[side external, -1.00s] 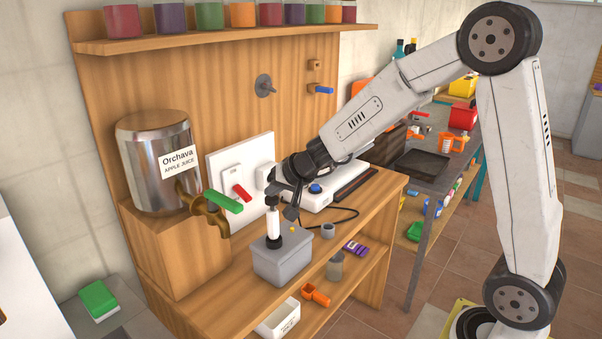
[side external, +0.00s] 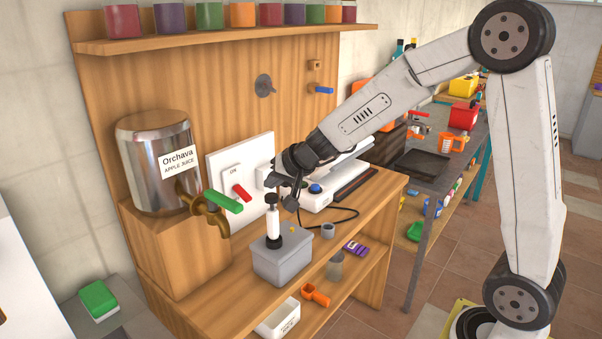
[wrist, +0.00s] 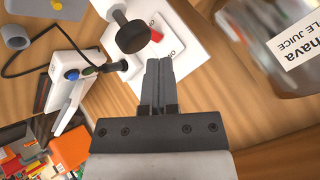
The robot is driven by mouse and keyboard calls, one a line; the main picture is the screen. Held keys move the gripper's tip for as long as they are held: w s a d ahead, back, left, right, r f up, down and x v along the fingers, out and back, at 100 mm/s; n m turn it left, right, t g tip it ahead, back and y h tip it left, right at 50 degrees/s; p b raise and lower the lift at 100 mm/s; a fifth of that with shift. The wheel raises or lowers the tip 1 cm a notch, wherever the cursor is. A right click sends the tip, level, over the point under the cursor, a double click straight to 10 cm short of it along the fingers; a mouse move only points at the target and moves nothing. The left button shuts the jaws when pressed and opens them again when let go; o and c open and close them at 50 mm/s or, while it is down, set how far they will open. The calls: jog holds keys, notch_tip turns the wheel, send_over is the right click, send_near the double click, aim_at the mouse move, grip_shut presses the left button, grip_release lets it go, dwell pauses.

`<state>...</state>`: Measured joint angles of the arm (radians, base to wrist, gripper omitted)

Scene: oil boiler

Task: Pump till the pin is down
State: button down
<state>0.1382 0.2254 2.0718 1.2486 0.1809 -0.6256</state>
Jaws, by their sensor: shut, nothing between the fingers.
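The pump is a grey box (side external: 283,262) with an upright white cylinder (side external: 273,222) and a black knob (side external: 271,199) on top. It stands on the wooden bench. A small yellow spot (side external: 293,230) shows at the back of the box; I cannot tell if it is the pin or its height. My gripper (side external: 290,203) is shut and empty, just right of the knob and near its height. In the wrist view my shut fingers (wrist: 158,65) point beside the dark knob (wrist: 132,36), with a small gap in the picture.
A steel juice tank (side external: 153,160) with a brass tap and green lever (side external: 223,201) stands left. A white switch panel (side external: 240,175) with a red lever is behind the pump. A white device (side external: 320,192) with a blue knob and a small grey cup (side external: 328,231) are at right.

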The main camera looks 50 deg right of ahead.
aim_at(274, 197)
jog(key=shift+r, duration=2.35)
jog(key=s+a+f+n+g, duration=0.2)
jog(key=s+f+n+g, duration=0.1)
jog(key=s+f, duration=0.4)
jog(key=s+a+f+n+g+h, duration=0.1)
jog(key=s+f, duration=0.6)
jog(key=s, duration=0.7)
jog(key=a+n+g, duration=0.1)
jog(key=n+g, duration=0.1)
jog(key=n, duration=0.1)
jog(key=shift+s+f+n+g, duration=0.3)
jog(key=shift+f+n, duration=0.05)
jog(key=shift+n, duration=0.05)
jog(key=shift+w, duration=0.1)
